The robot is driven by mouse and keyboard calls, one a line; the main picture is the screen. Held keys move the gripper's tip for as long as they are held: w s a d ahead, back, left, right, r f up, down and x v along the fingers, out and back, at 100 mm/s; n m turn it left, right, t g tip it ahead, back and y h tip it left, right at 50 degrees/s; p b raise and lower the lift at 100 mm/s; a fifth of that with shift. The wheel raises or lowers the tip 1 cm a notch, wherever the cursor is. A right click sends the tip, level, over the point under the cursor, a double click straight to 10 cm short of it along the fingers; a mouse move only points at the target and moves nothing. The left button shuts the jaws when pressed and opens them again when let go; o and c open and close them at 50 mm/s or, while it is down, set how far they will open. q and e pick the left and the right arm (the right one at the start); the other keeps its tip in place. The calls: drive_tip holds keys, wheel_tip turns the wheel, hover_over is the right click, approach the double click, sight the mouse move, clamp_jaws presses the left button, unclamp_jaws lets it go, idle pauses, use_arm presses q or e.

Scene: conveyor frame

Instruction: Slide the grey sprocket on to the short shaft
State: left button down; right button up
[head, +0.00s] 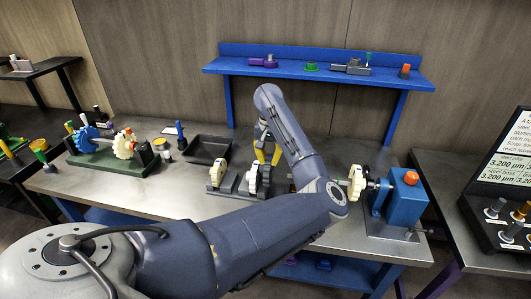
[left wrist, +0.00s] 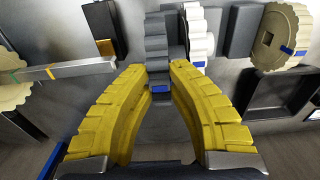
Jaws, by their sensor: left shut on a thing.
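The grey sprocket (left wrist: 156,38) is upright in the left wrist view, its lower rim between the two fingertips. My left gripper (left wrist: 163,72) has yellow fingers shut on that rim. A white sprocket (left wrist: 198,36) stands close beside it on the right; I cannot tell whether they touch. In the head view my left gripper (head: 266,157) points down over the middle of the bench, and the arm hides part of the work. A bare shaft with a yellow band (left wrist: 70,72) points toward the grey sprocket from the left; I cannot tell whether it is the short shaft. My right gripper is not in view.
A blue motor box (head: 397,205) with a red knob and a cream sprocket (head: 357,183) stand at the bench's right. Another cream sprocket (head: 219,173) stands left of the gripper. A black tray (head: 207,150) lies behind. A green rack (head: 112,160) fills the bench's left.

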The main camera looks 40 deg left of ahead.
use_arm(q)
drive_tip(key=shift+d+f, duration=0.15)
drive_tip(key=shift+f, duration=0.05)
idle(0.5)
drive_tip(key=shift+w+d, duration=0.3)
drive_tip(key=shift+d, duration=0.35)
drive_tip(key=shift+w+d, duration=0.3)
drive_tip(key=shift+d, duration=0.35)
drive_tip(key=shift+w+d, duration=0.3)
drive_tip(key=shift+d, duration=0.35)
drive_tip(key=shift+w+d, duration=1.05)
drive_tip(key=shift+d, duration=1.15)
drive_tip(key=shift+w+d, duration=1.05)
drive_tip(key=shift+d, duration=1.15)
drive_tip(key=shift+w+d, duration=1.05)
drive_tip(key=shift+d, duration=1.15)
